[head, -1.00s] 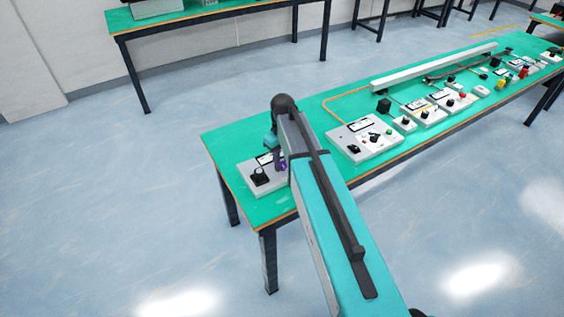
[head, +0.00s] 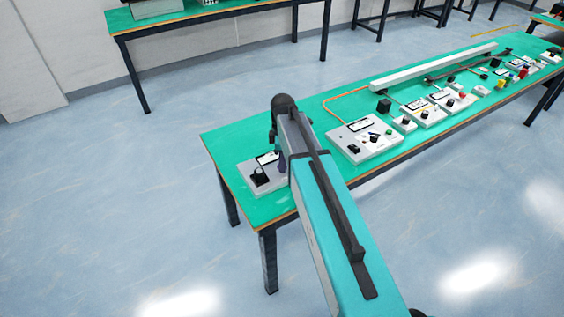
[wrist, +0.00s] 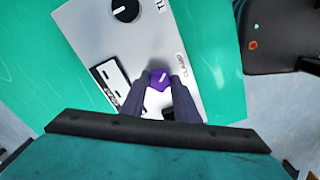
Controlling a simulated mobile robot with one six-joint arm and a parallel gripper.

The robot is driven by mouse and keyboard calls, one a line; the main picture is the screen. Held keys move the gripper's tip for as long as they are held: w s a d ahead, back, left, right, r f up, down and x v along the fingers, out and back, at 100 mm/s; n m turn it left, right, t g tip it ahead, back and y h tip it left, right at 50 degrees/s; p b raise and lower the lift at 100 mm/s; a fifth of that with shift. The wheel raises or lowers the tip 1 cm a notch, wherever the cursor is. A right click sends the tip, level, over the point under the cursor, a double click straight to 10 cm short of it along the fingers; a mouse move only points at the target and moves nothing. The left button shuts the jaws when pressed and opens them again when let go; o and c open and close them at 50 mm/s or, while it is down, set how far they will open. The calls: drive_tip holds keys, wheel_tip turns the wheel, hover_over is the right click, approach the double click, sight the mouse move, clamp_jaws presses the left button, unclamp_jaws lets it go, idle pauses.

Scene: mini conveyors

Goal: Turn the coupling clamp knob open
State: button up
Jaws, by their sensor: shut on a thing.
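The clamp knob is purple with a white pointer mark (wrist: 158,77) and sits on a grey panel (wrist: 85,25) beside printed lettering that looks like "CLAMP". My gripper (wrist: 160,88) has its two dark fingers closed around the knob in the wrist view. In the head view my gripper (head: 282,165) is low over the same grey panel (head: 252,186) at the near left end of the green table, and the purple knob is mostly hidden there.
A black knob (wrist: 125,9) and a white label plate (wrist: 109,80) are on the same panel. A larger control box (head: 365,148) stands to the right on the green table (head: 222,150), with several more boxes beyond. The table's left corner is bare.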

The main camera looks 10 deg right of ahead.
drive_tip(key=shift+n, duration=0.6)
drive_tip(key=o, duration=1)
drive_tip(key=shift+o, duration=0.2)
drive_tip(key=shift+r, duration=0.15)
wheel_tip(320, 180, up, 14)
drive_tip(key=b, duration=0.2)
drive_tip(key=shift+f, duration=0.25)
